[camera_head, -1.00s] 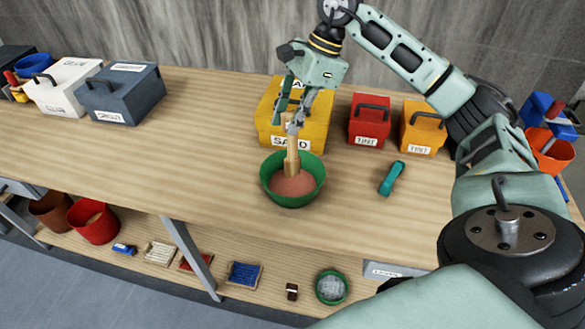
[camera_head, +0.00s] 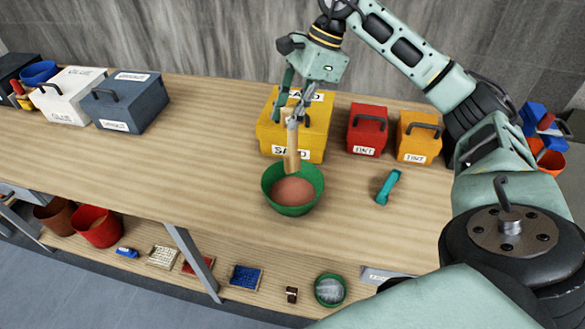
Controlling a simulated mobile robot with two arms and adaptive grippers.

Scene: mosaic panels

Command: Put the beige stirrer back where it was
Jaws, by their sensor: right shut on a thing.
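The beige stirrer (camera_head: 291,152) hangs upright from my right gripper (camera_head: 294,113), which is shut on its upper end. The stirrer's lower end shows just above or at the back rim of the green bowl (camera_head: 273,198); whether it touches the rim I cannot tell. The bowl stands on the wooden bench and holds reddish-brown material (camera_head: 293,191). The yellow SAND box (camera_head: 312,140) stands behind the stirrer and is partly hidden by my gripper. My left gripper is not in view.
A red box (camera_head: 367,130) and an orange box (camera_head: 418,137) stand right of the SAND box. A teal tool (camera_head: 388,187) lies on the bench (camera_head: 190,165). Grey and white boxes stand at the left. The bench left of the bowl is clear.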

